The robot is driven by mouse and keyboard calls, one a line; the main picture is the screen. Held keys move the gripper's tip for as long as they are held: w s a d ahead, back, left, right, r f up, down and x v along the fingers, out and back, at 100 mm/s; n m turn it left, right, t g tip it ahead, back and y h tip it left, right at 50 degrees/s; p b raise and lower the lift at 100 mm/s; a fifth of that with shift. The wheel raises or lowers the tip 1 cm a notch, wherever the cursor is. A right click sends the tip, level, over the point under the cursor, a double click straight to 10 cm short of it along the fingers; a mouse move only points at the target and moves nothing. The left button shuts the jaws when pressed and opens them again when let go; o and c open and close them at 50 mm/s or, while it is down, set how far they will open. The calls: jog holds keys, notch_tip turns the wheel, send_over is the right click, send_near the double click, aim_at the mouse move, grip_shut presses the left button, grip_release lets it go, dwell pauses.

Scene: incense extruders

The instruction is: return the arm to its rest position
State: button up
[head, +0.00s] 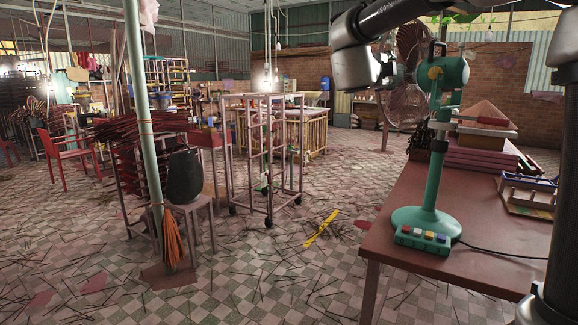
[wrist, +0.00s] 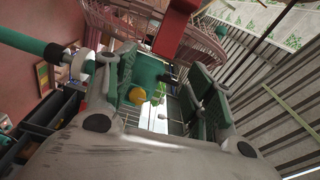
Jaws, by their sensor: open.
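My arm enters the head view at the upper right, raised above the table. Its dark end part hangs just left of the green standing fan (head: 432,85), and my gripper is hard to make out against the fan's cage there. In the wrist view my gripper (wrist: 165,88) shows its two green-and-grey fingers spread apart, with nothing held between them. Part of the wire fan cage shows beyond the fingertips in that tilted view. I cannot tell the exact gap between gripper and fan.
The fan stands on a brown table (head: 400,205), with stacked boxes (head: 480,155) and a small blue-and-white rack (head: 527,190) behind it. A metal rack cart (head: 268,160), a green post (head: 144,120) and a red chair (head: 66,155) stand on the tiled floor. Sticks litter the floor.

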jog(key=a+f+n+t+y, duration=0.1)
jog(key=a+f+n+y, duration=0.7)
jog(key=a+n+y, duration=0.5)
jog(key=s+f+n+g+y, duration=0.3)
jog(key=s+f+n+g, duration=0.2)
jog(key=s+f+n, duration=0.3)
jog(key=s+d+f+n+g+h, duration=0.1)
jog(key=s+d+f+g, duration=0.1)
jog(key=s+d, duration=0.4)
jog(key=s+d+f+n+g+h, duration=0.1)
jog(key=s+d+f, duration=0.3)
jog(key=s, duration=1)
jog(key=s+d+f+n+g+h, duration=0.1)
jog(key=s+d+f+g+h, duration=0.1)
jog(key=s+d, duration=0.6)
jog(key=shift+s+d+f+g+h, duration=0.4)
jog(key=shift+s+f+g, duration=0.2)
jog(key=shift+s+f, duration=0.5)
